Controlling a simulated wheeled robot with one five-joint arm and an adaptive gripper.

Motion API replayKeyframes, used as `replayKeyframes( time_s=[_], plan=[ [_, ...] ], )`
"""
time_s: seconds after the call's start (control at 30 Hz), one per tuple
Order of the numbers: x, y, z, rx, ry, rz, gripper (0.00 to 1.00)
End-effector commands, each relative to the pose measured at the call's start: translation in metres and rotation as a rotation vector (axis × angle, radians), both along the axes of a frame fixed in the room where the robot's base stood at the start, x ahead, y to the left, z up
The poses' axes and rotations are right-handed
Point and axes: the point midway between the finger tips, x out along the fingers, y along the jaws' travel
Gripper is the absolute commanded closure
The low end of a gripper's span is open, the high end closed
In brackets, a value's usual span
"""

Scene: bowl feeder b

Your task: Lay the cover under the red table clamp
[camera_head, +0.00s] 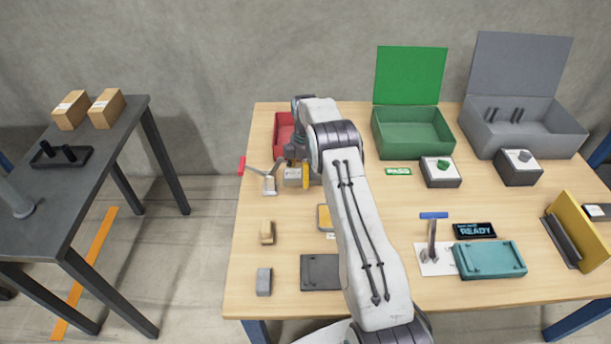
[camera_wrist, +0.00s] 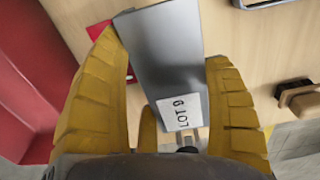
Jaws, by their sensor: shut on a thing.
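My gripper (camera_wrist: 165,105) has yellow fingers and is shut on a grey, flat-faced piece with a white "LOT" label, seemingly the cover (camera_wrist: 165,60). In the head view the held piece (camera_head: 293,178) is at the back left of the wooden table, just right of the red table clamp (camera_head: 268,184). That clamp has a metal body and a red-tipped handle (camera_head: 241,166) pointing left. I cannot tell whether the piece touches the clamp or table. My arm hides part of the gripper. The clamp is not clearly seen in the wrist view.
A red bin (camera_head: 284,122) stands just behind the gripper. A tan block (camera_head: 267,233), a grey block (camera_head: 264,282) and a dark plate (camera_head: 318,273) lie nearer. Green (camera_head: 412,147) and grey (camera_head: 490,138) open boxes stand behind.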

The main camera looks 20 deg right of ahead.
Motion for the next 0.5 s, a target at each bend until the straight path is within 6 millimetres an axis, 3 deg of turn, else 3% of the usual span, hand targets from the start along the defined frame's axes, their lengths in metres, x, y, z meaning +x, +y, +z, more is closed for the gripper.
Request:
replayKeyframes(
  time_s=[0.13, 0.5],
  plan=[
    [0.001, 0.000, -0.014, 0.000, -0.003, 0.000, 0.61],
    [0.001, 0.000, -0.017, -0.001, -0.004, 0.000, 0.61]
  ],
)
